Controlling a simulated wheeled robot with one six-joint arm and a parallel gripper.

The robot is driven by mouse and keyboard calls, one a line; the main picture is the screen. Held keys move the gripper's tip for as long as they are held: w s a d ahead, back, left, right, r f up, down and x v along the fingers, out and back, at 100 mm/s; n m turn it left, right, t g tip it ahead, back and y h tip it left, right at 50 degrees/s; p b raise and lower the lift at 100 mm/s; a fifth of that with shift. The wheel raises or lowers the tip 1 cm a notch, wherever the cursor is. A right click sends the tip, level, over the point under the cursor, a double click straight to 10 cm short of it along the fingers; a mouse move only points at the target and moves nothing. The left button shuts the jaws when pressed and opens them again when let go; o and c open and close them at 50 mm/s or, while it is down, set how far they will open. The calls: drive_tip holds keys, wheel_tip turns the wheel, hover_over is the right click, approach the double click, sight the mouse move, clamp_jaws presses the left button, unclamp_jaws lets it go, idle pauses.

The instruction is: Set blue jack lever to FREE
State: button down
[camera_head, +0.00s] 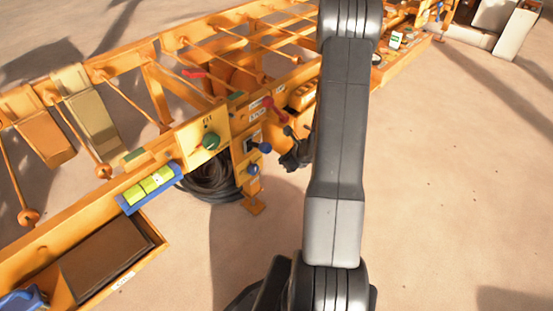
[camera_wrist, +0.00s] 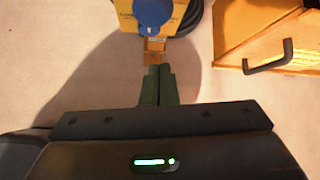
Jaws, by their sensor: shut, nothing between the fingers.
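A blue ball-ended lever (camera_head: 265,148) sticks out from a small plate on the orange frame in the head view. A second blue knob (camera_head: 253,169) sits just below it. The panel's lettering is too small to read. My gripper (camera_wrist: 158,72) has its fingers together and empty, apart from the blue parts and below them in the picture. In the head view my arm hides most of it.
A green knob (camera_head: 210,141), a red lever (camera_head: 268,102) and a black lever (camera_head: 288,131) are close to the blue lever. A coiled black hose (camera_head: 207,187) hangs below. An orange box with a black handle (camera_wrist: 270,61) is at right in the wrist view.

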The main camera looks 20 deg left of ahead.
drive_tip(key=p+v, duration=0.1)
drive_tip(key=v, duration=0.5)
drive_tip(key=shift+a+r, duration=0.1)
drive_tip(key=shift+a, duration=0.1)
drive_tip(key=w+a+f+t+y+b, duration=0.1)
drive_tip(key=w+a+f+y+b, duration=0.2)
drive_tip(key=a+f+b, duration=0.4)
wheel_tip(320, 180, down, 5)
drive_tip(key=b, duration=0.2)
drive_tip(key=shift+a+r+b, duration=0.15)
drive_tip(key=shift+r+b, duration=0.05)
drive_tip(key=shift+b, duration=0.1)
drive_tip(key=shift+t, duration=0.3)
drive_tip(key=shift+r, duration=0.1)
idle(0.4)
